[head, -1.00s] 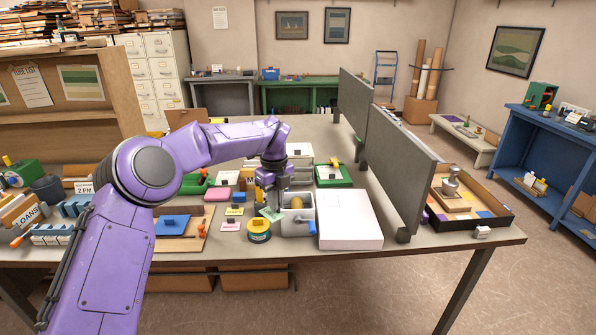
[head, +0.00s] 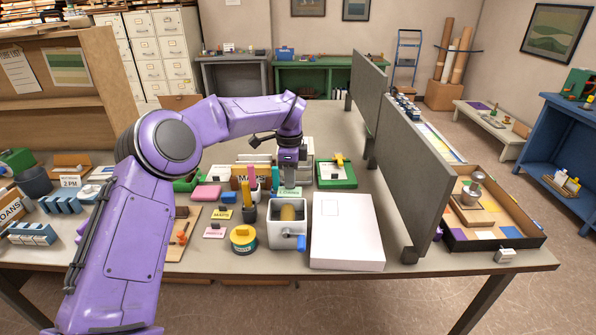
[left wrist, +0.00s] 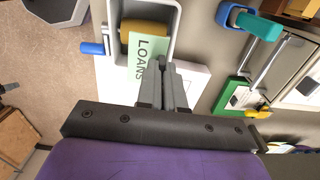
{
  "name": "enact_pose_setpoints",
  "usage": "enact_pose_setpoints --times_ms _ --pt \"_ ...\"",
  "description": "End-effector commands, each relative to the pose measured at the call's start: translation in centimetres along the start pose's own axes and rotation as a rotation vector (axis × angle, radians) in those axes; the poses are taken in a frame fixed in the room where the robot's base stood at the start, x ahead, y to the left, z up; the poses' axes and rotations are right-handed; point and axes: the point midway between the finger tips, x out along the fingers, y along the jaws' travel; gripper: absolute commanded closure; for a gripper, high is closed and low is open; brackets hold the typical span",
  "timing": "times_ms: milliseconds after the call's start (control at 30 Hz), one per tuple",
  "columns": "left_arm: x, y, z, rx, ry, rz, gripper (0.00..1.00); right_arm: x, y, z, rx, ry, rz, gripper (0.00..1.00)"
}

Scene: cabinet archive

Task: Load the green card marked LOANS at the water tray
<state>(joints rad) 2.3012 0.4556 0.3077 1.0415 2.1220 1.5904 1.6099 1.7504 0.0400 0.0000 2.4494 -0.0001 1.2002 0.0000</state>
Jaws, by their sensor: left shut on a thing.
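The green card marked LOANS (left wrist: 148,62) is held in my left gripper (left wrist: 174,88), which is shut on it. In the head view the card (head: 289,191) is at the back edge of the water tray (head: 283,242), below my left gripper (head: 289,178). The tray is a pale open box with a yellow roller (head: 288,213) inside and a blue handle on its right side. In the left wrist view the card's end lies close to the roller (left wrist: 143,28); whether they touch I cannot tell. My right gripper is not in view.
A white box (head: 346,232) stands right of the tray, with a grey divider (head: 408,180) beyond it. A yellow-lidded tin (head: 243,238) and small pink and yellow tags are at the left.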

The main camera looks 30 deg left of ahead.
Motion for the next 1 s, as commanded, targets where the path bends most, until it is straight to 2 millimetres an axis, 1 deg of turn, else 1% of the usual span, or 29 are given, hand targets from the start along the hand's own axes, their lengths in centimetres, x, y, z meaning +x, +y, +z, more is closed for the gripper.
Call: enact_pose_setpoints --times_ms 167,400,500,600,1000 --pt "1.4 0.1 0.1 0.002 0.000 -0.001 1.00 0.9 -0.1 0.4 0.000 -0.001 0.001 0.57" --pt "4.8 -0.2 -0.1 0.002 -0.002 0.003 1.00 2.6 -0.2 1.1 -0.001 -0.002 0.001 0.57" --pt "5.7 -0.2 -0.1 0.002 -0.002 0.003 1.00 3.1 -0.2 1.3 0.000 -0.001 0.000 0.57" --pt "6.1 -0.2 -0.1 0.002 -0.001 0.003 1.00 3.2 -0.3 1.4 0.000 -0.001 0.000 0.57" --pt "6.1 -0.2 -0.1 0.002 -0.001 0.003 1.00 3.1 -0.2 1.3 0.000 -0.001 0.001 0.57"
